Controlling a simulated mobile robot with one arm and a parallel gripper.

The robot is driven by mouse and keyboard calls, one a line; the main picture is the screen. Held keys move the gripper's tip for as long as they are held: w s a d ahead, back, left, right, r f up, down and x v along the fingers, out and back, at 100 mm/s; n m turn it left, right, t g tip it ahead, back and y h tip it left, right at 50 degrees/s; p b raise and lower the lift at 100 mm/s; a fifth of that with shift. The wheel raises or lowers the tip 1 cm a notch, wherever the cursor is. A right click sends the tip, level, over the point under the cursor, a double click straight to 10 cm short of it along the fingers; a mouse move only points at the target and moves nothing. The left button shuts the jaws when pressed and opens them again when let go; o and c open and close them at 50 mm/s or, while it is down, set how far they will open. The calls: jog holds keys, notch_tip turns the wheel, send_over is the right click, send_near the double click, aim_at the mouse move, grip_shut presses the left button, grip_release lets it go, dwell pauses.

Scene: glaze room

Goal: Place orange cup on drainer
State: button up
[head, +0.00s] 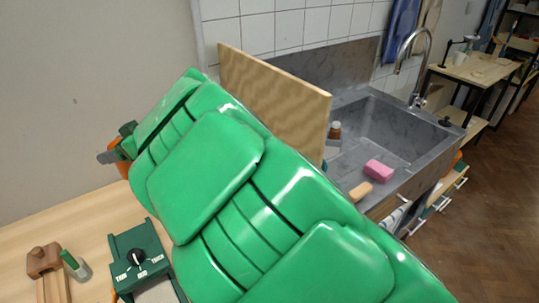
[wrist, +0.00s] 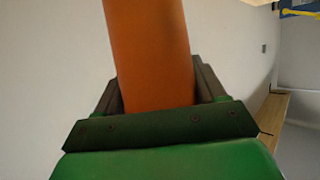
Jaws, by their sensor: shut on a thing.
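The orange cup (wrist: 148,50) fills the middle of the wrist view, between the two dark jaws of my gripper (wrist: 155,100). My gripper is shut on it. In the head view a small part of the orange cup (head: 122,168) shows at the left, by the end of my green arm and in front of the plain wall. The cup looks held up above the wooden worktop; its far end is out of sight. I cannot make out a drainer in either view; my arm covers much of the middle of the head view.
A grey sink (head: 400,130) with a tap lies right, with a pink sponge (head: 378,171), a tan bar (head: 361,191) and a brown bottle (head: 335,130). A wooden board (head: 270,88) stands behind my arm. A green box with a dial (head: 138,258) sits lower left.

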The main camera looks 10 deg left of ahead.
jog(key=w+d+r+m+t+h, duration=0.1)
jog(key=w+d+r+m+t, duration=0.2)
jog(key=w+d+r, duration=0.6)
jog(key=w+d+r+m+t, duration=0.25)
jog(key=w+d+r, duration=0.35)
jog(key=w, duration=0.4)
jog(key=w+d+r+m+t+h, duration=0.2)
jog(key=w+d+r, duration=0.3)
jog(key=d, duration=0.4)
jog(key=w+d+r+m+t+h, duration=0.1)
jog(key=w+d+r+m+t, duration=0.15)
jog(key=w+d+r, duration=0.45)
jog(key=d+f+n, duration=0.1)
jog(key=d+f, duration=3.1)
jog(key=d, duration=0.3)
jog(key=shift+w+d+f, duration=0.2)
jog(key=shift+w+f, duration=1.95)
jog(key=shift+w, duration=0.2)
jog(key=shift+w+d+f, duration=0.25)
jog(key=shift+w+f, duration=1.95)
jog(key=shift+w, duration=0.2)
jog(key=shift+w+d+f, duration=0.2)
jog(key=shift+w+f, duration=1.95)
jog(key=shift+w, duration=0.2)
